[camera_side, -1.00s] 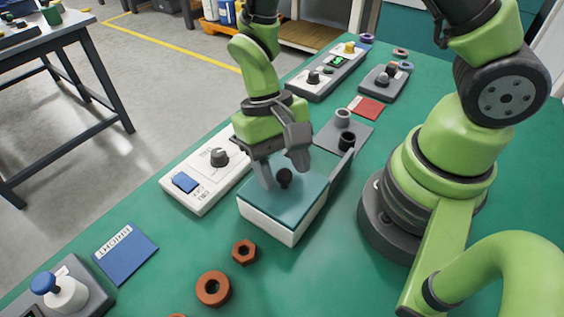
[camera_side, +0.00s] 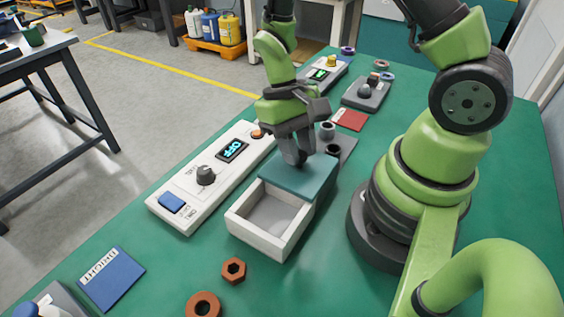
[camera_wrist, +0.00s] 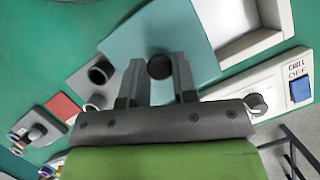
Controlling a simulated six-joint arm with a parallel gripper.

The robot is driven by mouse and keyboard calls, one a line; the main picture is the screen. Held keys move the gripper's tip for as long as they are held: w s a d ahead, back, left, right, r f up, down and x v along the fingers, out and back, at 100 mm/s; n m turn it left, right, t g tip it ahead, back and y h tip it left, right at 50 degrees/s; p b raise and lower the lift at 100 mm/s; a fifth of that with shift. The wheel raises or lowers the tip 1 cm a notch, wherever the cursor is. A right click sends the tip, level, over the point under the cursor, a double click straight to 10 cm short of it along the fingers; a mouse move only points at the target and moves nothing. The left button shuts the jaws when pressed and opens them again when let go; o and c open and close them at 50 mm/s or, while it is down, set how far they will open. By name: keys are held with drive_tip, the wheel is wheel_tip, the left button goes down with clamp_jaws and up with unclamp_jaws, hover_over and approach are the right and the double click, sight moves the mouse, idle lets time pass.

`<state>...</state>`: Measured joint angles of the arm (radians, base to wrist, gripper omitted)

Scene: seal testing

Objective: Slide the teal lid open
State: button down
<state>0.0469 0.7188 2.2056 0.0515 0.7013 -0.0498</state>
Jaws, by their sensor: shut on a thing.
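The teal lid (camera_side: 312,176) lies over the rear part of a white box (camera_side: 268,240); the front part of the box is uncovered and looks empty. In the wrist view the teal lid (camera_wrist: 190,30) is beside the open white box (camera_wrist: 238,22). My gripper (camera_side: 297,160) is shut on the lid's dark round knob (camera_wrist: 160,67), which sits between the two fingers. The wrist view shows my gripper (camera_wrist: 160,74) from behind.
A white control unit (camera_side: 195,195) with a dial, a blue button and a display reading OFF stands left of the box. Behind the lid are a grey plate (camera_side: 347,142) with dark cups and a red card (camera_side: 350,119). Orange nuts (camera_side: 233,271) lie in front.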

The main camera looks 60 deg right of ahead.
drive_tip(key=shift+d, duration=0.4)
drive_tip(key=c, duration=0.9)
unclamp_jaws()
drive_tip(key=v, duration=1)
drive_tip(key=shift+r, duration=0.15)
